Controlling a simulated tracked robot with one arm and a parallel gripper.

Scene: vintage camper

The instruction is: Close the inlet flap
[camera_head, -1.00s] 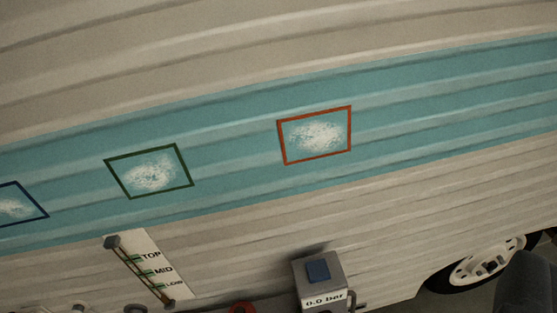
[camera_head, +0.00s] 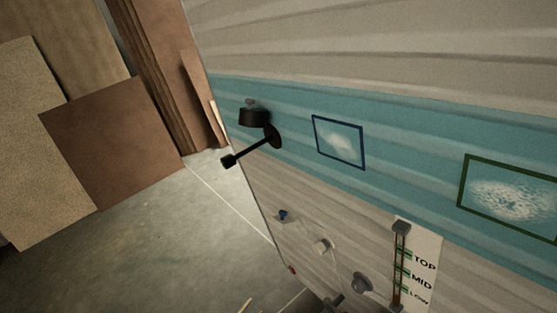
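I cannot tell for sure whether any part of this fitting is the inlet flap. Lower on the beige wall are a small blue-tipped fitting (camera_head: 283,215), a pale knob (camera_head: 321,245) and a grey round fitting (camera_head: 362,283); their details are too small to tell.
A level gauge (camera_head: 400,265) marked TOP, MID and LOW is on the wall. A blue frame (camera_head: 339,142) and a green frame (camera_head: 512,197) show on the band. Boards (camera_head: 110,140) lean at the left. The concrete floor (camera_head: 180,240) beside the camper looks clear.

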